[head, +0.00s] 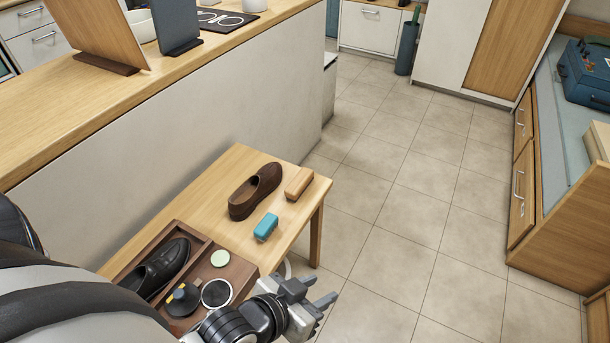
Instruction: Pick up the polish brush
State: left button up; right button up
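A low wooden table (216,190) stands against the white counter side. On it lie a brown shoe (256,190), a wooden brush-like block (299,183) to its right, and a smaller teal block (265,227) in front. The wooden block looks most like the polish brush, but its bristles cannot be made out. My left gripper (318,292) is beyond the table's right front edge, nearer me than both blocks. Its fingers are apart with nothing between them, and it touches neither block. My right gripper is out of view.
A brown compartmented box (238,268) at the table's near end holds a black shoe (163,267), a dark round-topped item (183,299), a round tin (216,293) and a pale disc (220,258). Tiled floor (400,220) is clear to the right. A wooden cabinet (535,190) stands far right.

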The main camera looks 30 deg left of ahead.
aim_at(264, 229)
jog(key=i, duration=1.15)
jog(key=u, duration=3)
